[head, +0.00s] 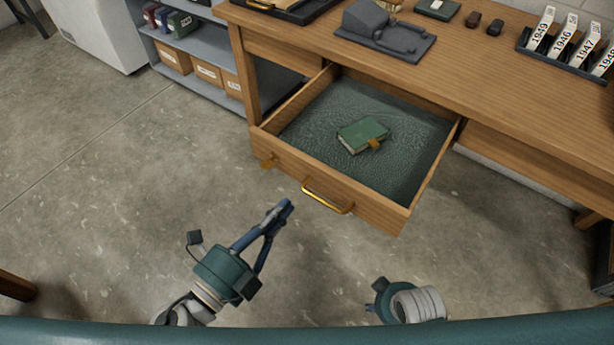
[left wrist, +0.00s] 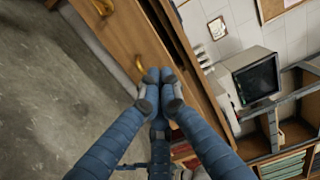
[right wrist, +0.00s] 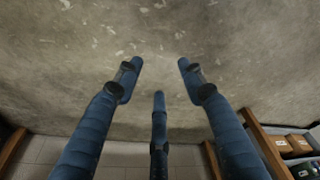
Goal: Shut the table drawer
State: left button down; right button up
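The wooden table drawer (head: 290,172) is pulled well out from under the table (head: 480,85) in the head view. Its front bears a brass handle (head: 327,198) and a smaller brass piece at the left end. A green book (head: 362,135) with a tan tab lies inside. My left gripper (head: 284,207) has its fingers together, empty, just in front of the drawer front and left of the handle; a gap to the front seems to remain. In the left wrist view, brass fittings on wood show beyond the fingertips (left wrist: 160,78). My right gripper (right wrist: 160,70) is open and empty above the floor.
A grey shelf (head: 215,50) with boxes and binders stands left of the table. A grey sculpted object (head: 385,25) and a rack of numbered tags (head: 570,45) are on the tabletop. The concrete floor in front of the drawer is clear.

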aim_at(315, 170)
pick_arm(q)
jog(key=p+x, duration=0.2)
jog(key=x, duration=0.7)
jog(key=shift+w, duration=0.1)
pick_arm(e)
jog(key=s+f, duration=0.3)
jog(key=f, duration=0.5)
jog(key=shift+d+g, duration=0.15)
jog(key=shift+g, duration=0.15)
pick_arm(q)
jog(key=shift+w, duration=0.15)
pick_arm(e)
jog(key=shift+s+d, duration=0.1)
